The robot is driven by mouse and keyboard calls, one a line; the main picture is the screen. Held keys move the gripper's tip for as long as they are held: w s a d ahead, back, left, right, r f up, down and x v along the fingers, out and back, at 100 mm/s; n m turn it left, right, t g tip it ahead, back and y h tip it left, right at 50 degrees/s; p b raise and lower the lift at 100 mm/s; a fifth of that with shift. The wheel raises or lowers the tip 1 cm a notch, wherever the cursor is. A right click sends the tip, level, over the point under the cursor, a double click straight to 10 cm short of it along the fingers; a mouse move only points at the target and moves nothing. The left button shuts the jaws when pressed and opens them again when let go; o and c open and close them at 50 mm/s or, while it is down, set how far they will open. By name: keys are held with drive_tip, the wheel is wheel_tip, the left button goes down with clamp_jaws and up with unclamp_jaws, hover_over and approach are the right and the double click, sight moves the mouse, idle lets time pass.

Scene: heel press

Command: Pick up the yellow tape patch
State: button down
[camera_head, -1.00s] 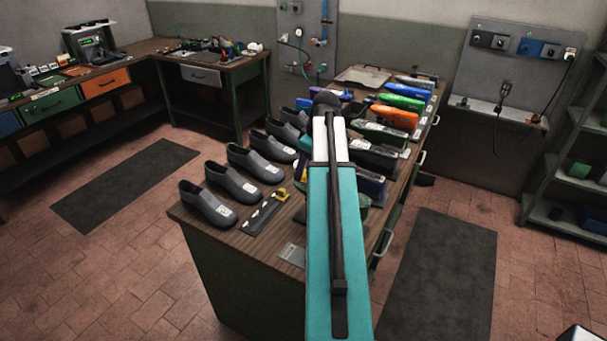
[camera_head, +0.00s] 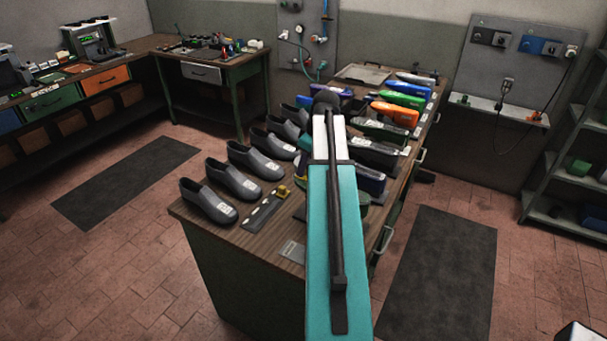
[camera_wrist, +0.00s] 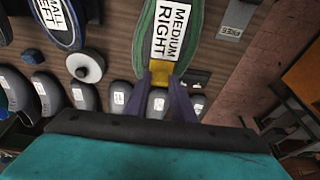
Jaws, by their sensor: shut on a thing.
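The yellow tape patch (camera_wrist: 160,71) shows in the wrist view between the tips of my gripper (camera_wrist: 163,80). The two purple fingers are closed on it. It lies just below the white label reading MEDIUM RIGHT (camera_wrist: 171,32) on a green-edged sole form; I cannot tell whether the patch touches that form. In the head view my arm hides my gripper and the patch. A small yellow item (camera_head: 283,190) sits at the end of a dark strip (camera_head: 262,211) on the bench.
Several grey shoes (camera_head: 208,201) stand in a row along the bench's left side. Coloured forms, including an orange one (camera_head: 396,113), stand at the right. A small card (camera_head: 292,251) lies near the front edge.

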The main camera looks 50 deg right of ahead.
sight(305, 176)
drive_tip(key=shift+r, duration=0.1)
idle(0.3)
drive_tip(key=shift+r+b, duration=1.25)
drive_tip(key=shift+r, duration=0.35)
drive_tip(key=s+r+b, duration=0.1)
drive_tip(key=s+b, duration=0.4)
drive_tip(key=s, duration=1.1)
drive_tip(key=shift+d+r+b, duration=0.25)
drive_tip(key=shift+r+b, duration=0.05)
drive_tip(key=shift+b, duration=0.05)
drive_tip(key=shift+r, duration=0.15)
drive_tip(key=shift+r+p, duration=1.05)
drive_tip(key=shift+r, duration=0.35)
